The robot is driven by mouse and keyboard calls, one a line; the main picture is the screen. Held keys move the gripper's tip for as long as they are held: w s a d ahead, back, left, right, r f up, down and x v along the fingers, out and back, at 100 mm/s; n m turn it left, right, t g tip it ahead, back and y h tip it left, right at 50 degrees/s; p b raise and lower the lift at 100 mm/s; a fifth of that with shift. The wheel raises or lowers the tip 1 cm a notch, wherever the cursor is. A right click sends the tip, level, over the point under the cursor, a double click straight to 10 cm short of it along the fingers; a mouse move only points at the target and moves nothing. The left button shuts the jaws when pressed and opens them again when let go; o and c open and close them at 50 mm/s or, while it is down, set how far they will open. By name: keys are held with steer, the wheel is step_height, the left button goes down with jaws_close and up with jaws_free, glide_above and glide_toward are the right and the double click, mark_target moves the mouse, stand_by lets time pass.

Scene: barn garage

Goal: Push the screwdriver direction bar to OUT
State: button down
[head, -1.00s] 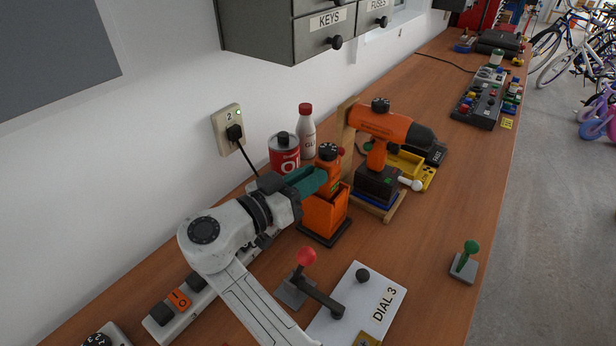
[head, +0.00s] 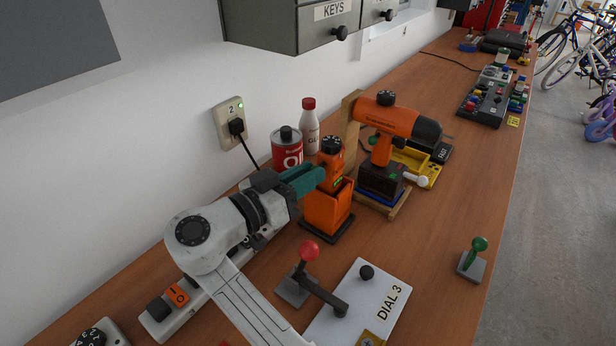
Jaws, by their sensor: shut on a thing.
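The orange screwdriver (head: 331,160), with a black dial on top, stands upright in an orange holder (head: 326,212) on a dark base. My gripper (head: 318,175), with teal fingers, reaches it from the left and is shut on its upper body. The fingers hide part of its near side. I cannot make out the direction bar or its OUT mark. A small green-yellow label shows just right of the fingertips.
An orange drill (head: 386,122) on a wooden stand is close on the right. A red can (head: 286,153) and a white bottle (head: 309,133) stand behind. A red-knobbed lever (head: 309,251) and the DIAL 3 panel (head: 358,300) are in front.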

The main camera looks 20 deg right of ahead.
steer(key=c, duration=1)
jaws_free()
steer(key=shift+a, duration=0.15)
steer(key=b+v, duration=0.2)
steer(key=v, duration=0.5)
steer(key=shift+s+a, duration=0.15)
